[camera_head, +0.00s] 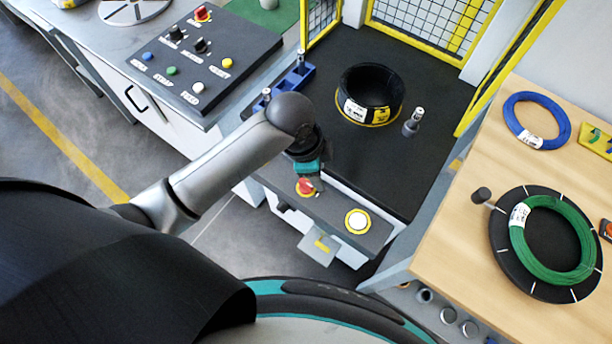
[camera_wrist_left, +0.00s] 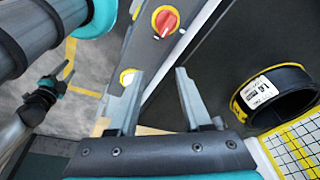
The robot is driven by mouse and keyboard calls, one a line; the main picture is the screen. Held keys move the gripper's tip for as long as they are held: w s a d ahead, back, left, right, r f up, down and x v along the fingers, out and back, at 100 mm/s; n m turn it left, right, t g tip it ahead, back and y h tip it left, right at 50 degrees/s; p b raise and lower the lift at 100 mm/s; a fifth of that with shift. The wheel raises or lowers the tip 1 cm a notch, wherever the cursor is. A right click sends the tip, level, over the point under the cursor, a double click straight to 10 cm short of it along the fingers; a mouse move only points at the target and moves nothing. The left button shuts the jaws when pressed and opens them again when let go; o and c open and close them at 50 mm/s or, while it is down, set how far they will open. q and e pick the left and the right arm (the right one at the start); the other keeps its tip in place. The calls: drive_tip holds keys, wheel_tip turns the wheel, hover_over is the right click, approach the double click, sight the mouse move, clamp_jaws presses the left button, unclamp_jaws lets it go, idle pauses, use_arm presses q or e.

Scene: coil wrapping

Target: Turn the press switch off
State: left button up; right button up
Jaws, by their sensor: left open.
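The press switch is a red rotary knob (camera_head: 305,187) in a yellow ring on the press's front panel. In the left wrist view the knob (camera_wrist_left: 165,19) has a pale stripe and sits beyond the fingertips. My left gripper (camera_wrist_left: 160,72) is open, with nothing between its fingers. In the head view it hangs over the panel at the knob, and its fingers are largely hidden. I cannot tell whether they touch the panel. A dark, teal-banded hand, seemingly my right gripper (camera_wrist_left: 44,92), shows small at the left of the wrist view.
A white button (camera_head: 357,221) in a yellow ring is on the same panel. A black wrapped coil (camera_head: 370,88) and a grey post (camera_head: 413,122) stand on the press bed. A control board (camera_head: 205,60) is left; a wooden table (camera_head: 450,225) with coils is right.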

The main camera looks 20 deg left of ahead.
sight(306, 183)
use_arm(q)
drive_tip(key=w+a+r+m+g+y, duration=0.1)
drive_tip(key=w+a+r+m+y, duration=0.15)
drive_tip(key=r+m, duration=0.4)
drive_tip(key=shift+m, duration=0.35)
drive_tip(key=f+b, duration=0.1)
drive_tip(key=f, duration=0.9)
drive_tip(key=s+f+b, duration=0.1)
drive_tip(key=f, duration=0.4)
drive_tip(key=shift+a+f+b, duration=0.25)
drive_tip(key=shift+b, duration=0.1)
use_arm(e)
drive_tip(key=shift+w+d+f, duration=0.15)
drive_tip(key=shift+d+f, duration=0.05)
drive_tip(key=shift+f, duration=0.45)
drive_tip(key=shift+w+d+f, duration=0.15)
drive_tip(key=shift+f, duration=0.45)
use_arm(q)
drive_tip(key=shift+w, duration=0.1)
clamp_jaws()
